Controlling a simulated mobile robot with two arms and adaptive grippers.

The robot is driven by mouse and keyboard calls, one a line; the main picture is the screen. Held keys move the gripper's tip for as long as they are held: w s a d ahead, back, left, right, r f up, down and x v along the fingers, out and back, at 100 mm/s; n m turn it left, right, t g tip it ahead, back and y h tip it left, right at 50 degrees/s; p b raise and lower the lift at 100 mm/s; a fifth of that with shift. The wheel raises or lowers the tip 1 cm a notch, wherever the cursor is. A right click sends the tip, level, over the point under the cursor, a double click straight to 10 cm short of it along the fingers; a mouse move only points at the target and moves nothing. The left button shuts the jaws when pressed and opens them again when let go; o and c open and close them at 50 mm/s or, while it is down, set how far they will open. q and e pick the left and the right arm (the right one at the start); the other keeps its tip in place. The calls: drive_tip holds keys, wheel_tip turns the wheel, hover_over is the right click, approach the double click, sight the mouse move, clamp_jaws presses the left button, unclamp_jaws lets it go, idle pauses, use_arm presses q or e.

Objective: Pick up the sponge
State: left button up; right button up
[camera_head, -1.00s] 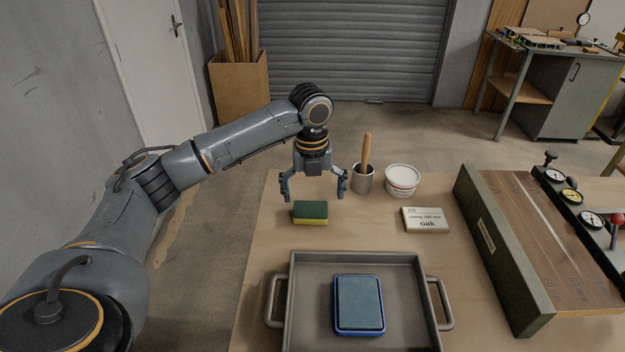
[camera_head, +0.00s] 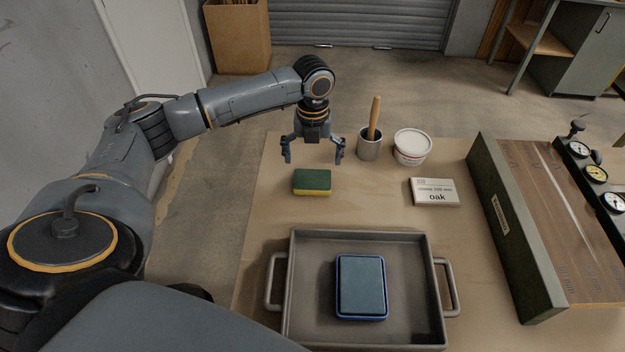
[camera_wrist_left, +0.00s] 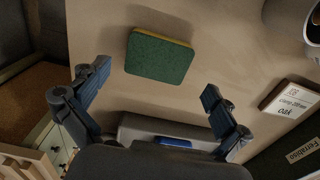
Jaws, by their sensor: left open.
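The sponge (camera_head: 312,182) is a green and yellow block lying flat on the table, green side up. It also shows in the left wrist view (camera_wrist_left: 158,57), ahead of the fingertips and between their lines. My left gripper (camera_head: 313,158) is open and empty, pointing down above the table. In the head view it appears a little beyond the sponge, with a gap between them. In the left wrist view its two fingers (camera_wrist_left: 155,85) are spread wide and touch nothing. My right gripper is not in view.
A grey tray (camera_head: 308,318) holding a blue-rimmed block (camera_head: 361,287) lies nearer me. A metal cup with a wooden handle (camera_head: 369,146), a white tub (camera_head: 411,147) and an oak label block (camera_head: 434,192) stand to the right. A veneer press (camera_head: 515,230) is farther right.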

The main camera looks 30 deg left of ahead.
sight(312, 178)
use_arm(q)
drive_tip(key=shift+s+f, duration=0.1)
drive_tip(key=shift+f, duration=0.2)
drive_tip(key=f, duration=0.1)
drive_tip(key=f+p, duration=0.1)
drive_tip(key=f, duration=0.1)
drive_tip(key=shift+s+d+f+p, duration=0.2)
drive_tip(key=shift+s+f+p, duration=0.1)
drive_tip(key=shift+w+f, duration=0.1)
drive_tip(key=shift+f, duration=0.45)
drive_tip(key=c, duration=0.5)
